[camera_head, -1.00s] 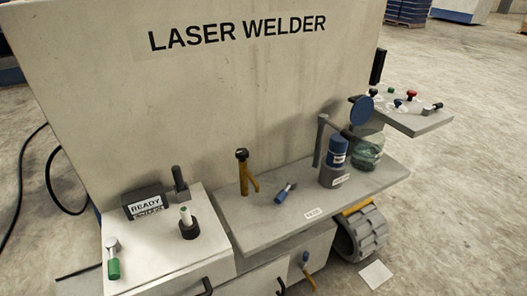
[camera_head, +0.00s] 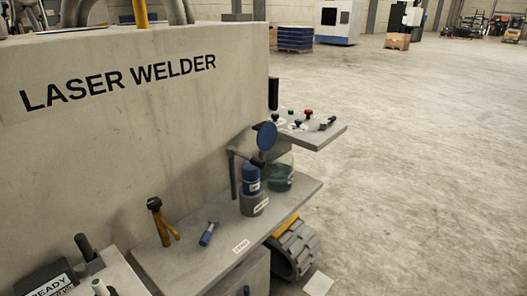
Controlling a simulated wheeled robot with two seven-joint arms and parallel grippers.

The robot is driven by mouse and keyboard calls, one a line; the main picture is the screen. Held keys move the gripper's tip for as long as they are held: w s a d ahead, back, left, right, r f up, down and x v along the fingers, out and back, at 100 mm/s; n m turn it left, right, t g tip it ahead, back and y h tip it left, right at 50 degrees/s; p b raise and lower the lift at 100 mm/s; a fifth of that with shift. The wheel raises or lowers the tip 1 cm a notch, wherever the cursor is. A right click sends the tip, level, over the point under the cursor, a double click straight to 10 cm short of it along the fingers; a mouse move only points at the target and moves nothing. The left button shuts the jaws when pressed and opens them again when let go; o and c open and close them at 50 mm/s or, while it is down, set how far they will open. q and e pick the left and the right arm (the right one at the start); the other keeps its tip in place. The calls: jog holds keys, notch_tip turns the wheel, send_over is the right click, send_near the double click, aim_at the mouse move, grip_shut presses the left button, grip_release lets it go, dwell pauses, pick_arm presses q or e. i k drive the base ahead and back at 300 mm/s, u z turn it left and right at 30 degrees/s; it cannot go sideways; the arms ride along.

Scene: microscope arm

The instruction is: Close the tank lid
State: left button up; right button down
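A clear glass tank (camera_head: 280,172) with greenish liquid stands at the far right end of the grey shelf (camera_head: 190,262). A round blue lid (camera_head: 267,136) stands up, tilted open, above the tank's back left side. A blue canister (camera_head: 250,178) in a grey holder stands just left of the tank and partly hides it. A grey post (camera_head: 234,172) with an arm stands behind the canister. Neither of my grippers is in the picture.
The large beige laser welder housing (camera_head: 130,130) fills the left. A side shelf (camera_head: 318,134) with small coloured knobs juts out behind the tank. A yellow-brown tool (camera_head: 160,222) and a blue-handled tool (camera_head: 208,234) are on the shelf. Open concrete floor (camera_head: 420,180) lies right.

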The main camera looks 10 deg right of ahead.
aim_at(267, 135)
jog(key=z, duration=1.55)
jog(key=i, duration=5.35)
jog(key=u, duration=2.9)
jog(key=i, duration=2.3)
jog(key=u, duration=0.5)
